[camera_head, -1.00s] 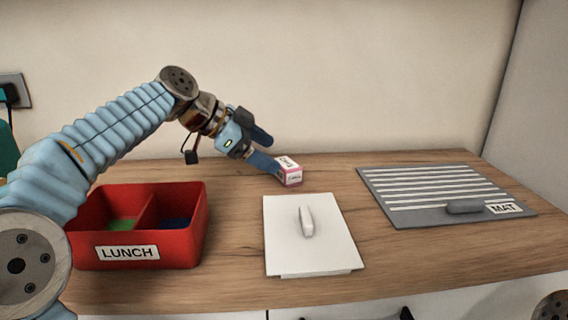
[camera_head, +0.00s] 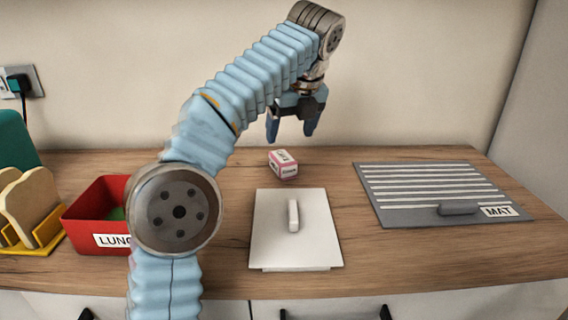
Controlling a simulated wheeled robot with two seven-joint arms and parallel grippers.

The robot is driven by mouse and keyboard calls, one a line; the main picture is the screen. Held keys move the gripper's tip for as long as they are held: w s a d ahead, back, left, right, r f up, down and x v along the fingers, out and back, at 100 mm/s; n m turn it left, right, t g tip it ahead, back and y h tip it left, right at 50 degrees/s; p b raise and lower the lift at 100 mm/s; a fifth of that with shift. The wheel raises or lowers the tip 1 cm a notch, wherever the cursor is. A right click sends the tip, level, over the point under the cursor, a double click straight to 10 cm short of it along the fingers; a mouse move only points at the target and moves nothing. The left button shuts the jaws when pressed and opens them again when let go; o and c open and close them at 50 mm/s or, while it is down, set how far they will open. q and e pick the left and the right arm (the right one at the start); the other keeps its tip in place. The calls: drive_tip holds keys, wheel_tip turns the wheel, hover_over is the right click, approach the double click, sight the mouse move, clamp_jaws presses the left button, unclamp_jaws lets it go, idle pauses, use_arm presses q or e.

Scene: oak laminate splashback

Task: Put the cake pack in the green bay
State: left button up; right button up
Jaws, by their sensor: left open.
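The cake pack (camera_head: 283,164) is a small pink and white box on the wooden worktop, behind the white board. My left gripper (camera_head: 291,138) is open and empty, pointing down above and just behind the pack, apart from it. The red lunch box (camera_head: 84,222) stands at the left, its label partly covered by my left arm. A bit of the green bay (camera_head: 117,214) shows inside it; the rest of the inside is hidden behind my arm. My right gripper is not in view.
A white board or lid (camera_head: 296,232) with a handle lies in the middle front. A grey striped mat (camera_head: 430,192) with a dark grey object (camera_head: 459,208) lies at the right. A yellow rack (camera_head: 40,238) with bread-like slices stands far left.

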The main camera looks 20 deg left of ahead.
sight(282, 155)
use_arm(q)
drive_tip(key=x, duration=0.3)
drive_tip(key=shift+f, duration=0.2)
drive_tip(key=x, duration=0.5)
drive_tip(key=shift+a+f, duration=0.2)
drive_tip(key=shift+a, duration=0.05)
drive_tip(key=c, duration=1.2)
drive_tip(key=shift+r, duration=0.15)
drive_tip(key=shift+r, duration=0.2)
wheel_tip(282, 155, up, 2)
drive_tip(key=shift+r, duration=0.1)
drive_tip(key=s+d+r, duration=0.1)
drive_tip(key=s+r, duration=0.2)
drive_tip(key=s, duration=0.1)
drive_tip(key=s+d+r, duration=0.2)
drive_tip(key=s+r, duration=0.1)
drive_tip(key=s, duration=0.2)
drive_tip(key=s+d+r, duration=0.1)
drive_tip(key=s+r, duration=0.3)
drive_tip(key=shift+s+d+r, duration=0.1)
drive_tip(key=shift+s+d, duration=0.05)
drive_tip(key=shift+d, duration=0.2)
